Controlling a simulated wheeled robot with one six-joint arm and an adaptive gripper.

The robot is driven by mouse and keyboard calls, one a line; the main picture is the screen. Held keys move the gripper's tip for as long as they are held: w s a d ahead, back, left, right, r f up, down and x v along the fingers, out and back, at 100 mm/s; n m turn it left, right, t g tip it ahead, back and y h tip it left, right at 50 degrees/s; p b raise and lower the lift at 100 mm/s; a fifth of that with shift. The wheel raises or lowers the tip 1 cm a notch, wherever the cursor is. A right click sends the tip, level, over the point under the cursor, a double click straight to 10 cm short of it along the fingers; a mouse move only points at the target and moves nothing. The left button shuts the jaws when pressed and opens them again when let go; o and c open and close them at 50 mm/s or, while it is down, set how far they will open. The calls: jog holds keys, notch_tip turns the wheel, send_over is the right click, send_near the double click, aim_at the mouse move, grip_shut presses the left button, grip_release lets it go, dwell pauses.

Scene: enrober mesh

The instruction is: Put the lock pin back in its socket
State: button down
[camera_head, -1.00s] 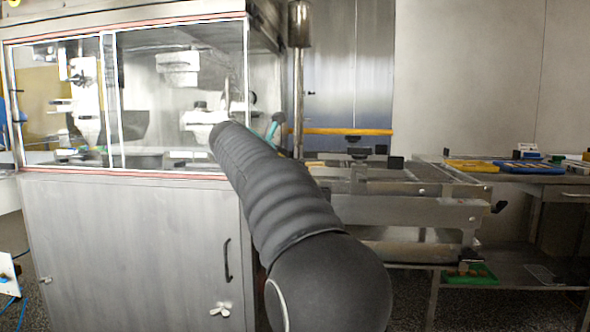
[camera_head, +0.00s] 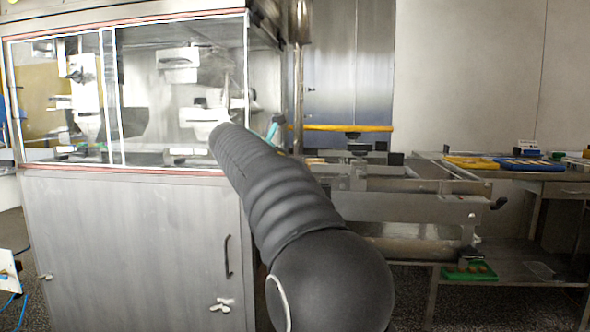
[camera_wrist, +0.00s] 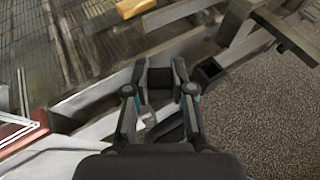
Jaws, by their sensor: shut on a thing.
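My gripper (camera_wrist: 160,72) shows in the wrist view above a metal frame rail, its two fingers closed on a dark, blocky thing (camera_wrist: 160,88) that appears to be the lock pin's head. The pin's shaft and tip are hidden. A dark rectangular recess (camera_wrist: 209,70) lies in the rail just right of the fingers; I cannot tell whether it is the socket.
A wire mesh belt (camera_wrist: 65,45) lies at upper left of the wrist view. In the head view a glazed steel cabinet (camera_head: 130,250) stands left, a conveyor frame (camera_head: 410,207) right of my arm, and a side table (camera_head: 540,174) with trays farther right.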

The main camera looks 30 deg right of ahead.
jog(key=c, duration=0.9)
grip_release()
jog(key=shift+a, duration=0.1)
jog(key=v, duration=1.2)
jog(key=s+a+f+m+y, duration=0.25)
jog(key=f+m, duration=0.35)
jog(key=f, duration=0.3)
jog(key=s+a+f+m+y, duration=0.1)
jog(key=a+f+m+y, duration=0.3)
jog(key=f, duration=0.5)
jog(key=s+a+f+m+y, duration=0.1)
jog(key=s+f+m, duration=0.3)
jog(key=s, duration=0.5)
jog(key=s+f+m+y, duration=0.2)
jog(key=s+f+m, duration=0.2)
jog(key=s, duration=0.6)
jog(key=s+a+f+m+y, duration=0.1)
jog(key=s+f+m, duration=0.4)
jog(key=s, duration=0.5)
jog(key=shift+s+a+f+y, duration=0.25)
jog(key=shift+f+y, duration=0.5)
jog(key=shift+f, duration=0.45)
